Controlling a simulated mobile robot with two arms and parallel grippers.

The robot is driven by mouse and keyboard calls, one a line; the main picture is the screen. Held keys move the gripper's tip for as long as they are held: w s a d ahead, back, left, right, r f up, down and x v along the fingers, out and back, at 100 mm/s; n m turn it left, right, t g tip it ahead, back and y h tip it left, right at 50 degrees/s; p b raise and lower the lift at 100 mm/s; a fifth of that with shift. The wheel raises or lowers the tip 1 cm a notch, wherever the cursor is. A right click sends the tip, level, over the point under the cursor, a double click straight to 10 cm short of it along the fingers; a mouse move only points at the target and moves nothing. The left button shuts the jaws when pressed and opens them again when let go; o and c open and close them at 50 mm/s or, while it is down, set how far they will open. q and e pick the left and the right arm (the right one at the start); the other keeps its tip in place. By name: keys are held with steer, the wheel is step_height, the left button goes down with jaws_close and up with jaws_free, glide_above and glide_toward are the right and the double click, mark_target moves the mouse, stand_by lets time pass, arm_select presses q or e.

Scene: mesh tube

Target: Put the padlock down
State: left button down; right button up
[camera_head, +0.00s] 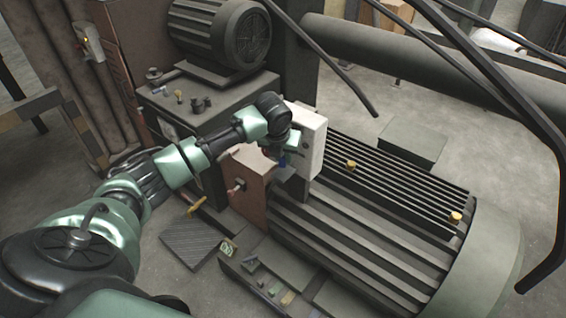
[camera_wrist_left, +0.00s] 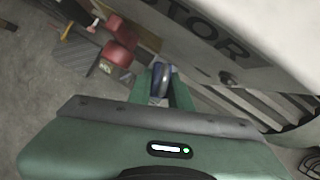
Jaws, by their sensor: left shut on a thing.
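A blue padlock (camera_wrist_left: 160,76) with a paler metal part is between the fingers of my left gripper (camera_wrist_left: 160,88) in the wrist view. In the head view, my left gripper (camera_head: 281,153) hangs beside the pale motor box, and the blue of the padlock (camera_head: 283,161) shows just below it. The gripper is shut on the padlock and holds it off the floor. The fingers hide part of the padlock. I cannot tell whether it touches the box. My right gripper is in neither view.
The pale box (camera_head: 310,140) carries the letters "MOTOR" in the wrist view. A finned motor (camera_head: 360,225) lies right of it. A brown housing (camera_head: 247,180) with a red part stands below left. Small items lie on a low ledge (camera_head: 312,277) in front. A stand (camera_head: 215,113) holds another motor.

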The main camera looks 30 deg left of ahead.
mark_target(283, 165)
arm_select(q)
step_height(283, 165, down, 4)
steer(key=shift+s+r+p, duration=0.1)
steer(key=shift+r+p, duration=0.1)
steer(key=shift+p, duration=0.25)
steer(key=shift+f, duration=0.15)
steer(key=c, duration=1.3)
jaws_free()
steer(key=b+v, duration=0.2)
steer(key=v, duration=1)
steer(key=shift+b, duration=0.4)
